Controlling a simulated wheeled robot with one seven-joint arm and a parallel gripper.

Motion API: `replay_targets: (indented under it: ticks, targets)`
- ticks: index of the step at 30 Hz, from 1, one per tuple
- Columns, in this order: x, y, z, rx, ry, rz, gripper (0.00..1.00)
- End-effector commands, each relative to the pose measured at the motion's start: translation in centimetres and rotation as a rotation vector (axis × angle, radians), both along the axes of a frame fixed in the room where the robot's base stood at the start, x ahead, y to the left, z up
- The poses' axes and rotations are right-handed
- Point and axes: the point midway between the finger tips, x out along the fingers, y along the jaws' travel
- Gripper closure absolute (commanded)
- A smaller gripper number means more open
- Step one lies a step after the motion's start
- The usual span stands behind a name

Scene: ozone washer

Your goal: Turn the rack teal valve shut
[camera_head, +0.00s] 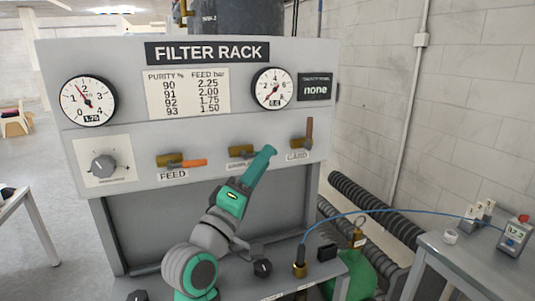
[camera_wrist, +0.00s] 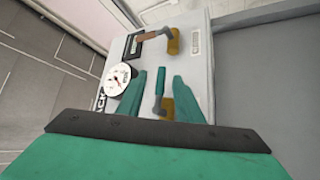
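The teal valve is the middle one on the filter rack front. Its brass body (camera_head: 241,151) shows in the head view, but its handle is hidden behind my gripper (camera_head: 267,151). In the wrist view its brass body (camera_wrist: 183,103) is partly behind a finger. Its teal handle (camera_wrist: 159,87) runs along the panel, pointing toward the brown-handled valve. My gripper (camera_wrist: 160,75) is open, with one finger on each side of the handle. A gap shows between the handle and both fingers. I cannot tell how deep the fingertips reach.
The FEED valve (camera_head: 193,163), with an orange handle lying sideways, is left of it. The CARD valve (camera_head: 308,131), with a brown handle upright, is close on the right. A dial knob (camera_head: 104,166) is far left. A side table (camera_head: 460,258) with a meter stands at right.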

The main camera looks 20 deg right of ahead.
Motion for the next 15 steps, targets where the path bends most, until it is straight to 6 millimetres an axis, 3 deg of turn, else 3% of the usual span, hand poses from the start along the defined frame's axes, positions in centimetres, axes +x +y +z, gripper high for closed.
replay_targets:
  ticks: [6,15]
  targets:
    - [1.7,-1.7,1.1,0.001,0.0,0.002,0.67]
    - [2.3,-2.2,1.4,0.001,0.001,0.004,0.67]
